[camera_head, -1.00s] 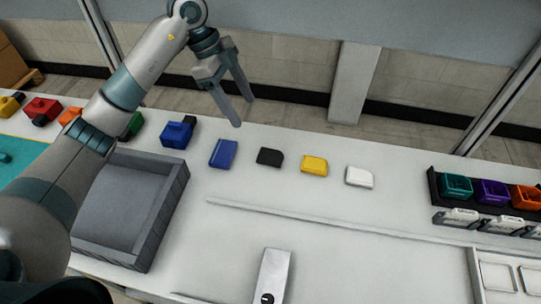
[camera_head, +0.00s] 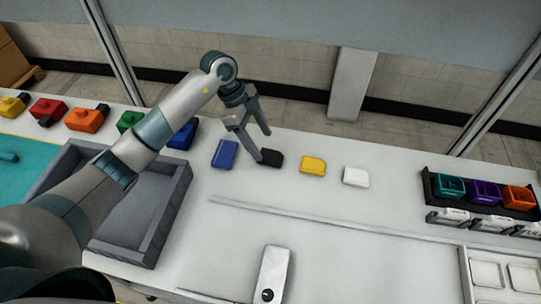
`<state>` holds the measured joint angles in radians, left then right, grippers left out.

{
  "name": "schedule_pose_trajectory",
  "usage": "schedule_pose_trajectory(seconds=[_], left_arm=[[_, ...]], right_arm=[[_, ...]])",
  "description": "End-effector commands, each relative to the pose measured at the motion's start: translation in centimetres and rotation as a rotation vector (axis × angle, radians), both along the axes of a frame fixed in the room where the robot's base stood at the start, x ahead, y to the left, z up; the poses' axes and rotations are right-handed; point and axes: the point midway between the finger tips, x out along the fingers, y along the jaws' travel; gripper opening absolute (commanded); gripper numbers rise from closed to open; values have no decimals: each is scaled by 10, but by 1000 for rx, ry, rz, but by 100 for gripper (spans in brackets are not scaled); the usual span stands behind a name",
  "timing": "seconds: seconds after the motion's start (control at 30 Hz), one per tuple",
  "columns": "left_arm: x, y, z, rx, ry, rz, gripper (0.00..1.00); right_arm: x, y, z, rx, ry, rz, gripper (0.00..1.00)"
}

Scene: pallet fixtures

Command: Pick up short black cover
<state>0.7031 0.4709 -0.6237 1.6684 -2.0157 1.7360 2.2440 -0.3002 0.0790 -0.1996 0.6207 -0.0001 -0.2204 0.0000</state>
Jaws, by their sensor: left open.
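The short black cover (camera_head: 272,159) lies flat on the white table, between a blue cover (camera_head: 225,154) on its left and a yellow cover (camera_head: 313,165) on its right. My left gripper (camera_head: 263,147) is open, with its fingers pointing down at the black cover. One fingertip overlaps the cover's left edge in the picture, and the other finger is behind it. I cannot tell whether a finger touches it. My right gripper is not in view.
A white cover (camera_head: 355,177) lies to the right. A grey tray (camera_head: 178,207) stands below my left arm. Several coloured blocks line the back left. A black rack (camera_head: 436,197) with coloured parts stands at the right. A long thin strip (camera_head: 300,221) crosses the table.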

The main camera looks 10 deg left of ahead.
Motion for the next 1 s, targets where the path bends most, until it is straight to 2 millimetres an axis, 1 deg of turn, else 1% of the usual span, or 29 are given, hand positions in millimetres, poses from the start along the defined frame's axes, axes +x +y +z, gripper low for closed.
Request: schedule_pose_trajectory(seconds=[0.2,0.33,0.57,0.6,0.73,0.83,1.0], left_arm=[[0,0,0,0,0,0,64],[-1,-3,-3,-2,2,-1,64],[-4,-16,-24,-1,5,-1,64],[-3,-18,-31,-2,4,-1,64],[-4,-22,-43,0,4,1,64],[-3,-23,-47,0,1,0,64],[-3,-23,-47,0,0,0,64]], right_arm=[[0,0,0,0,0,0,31],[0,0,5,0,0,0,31],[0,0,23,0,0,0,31],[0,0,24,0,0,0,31],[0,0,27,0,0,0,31],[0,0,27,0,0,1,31],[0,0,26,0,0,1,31]])
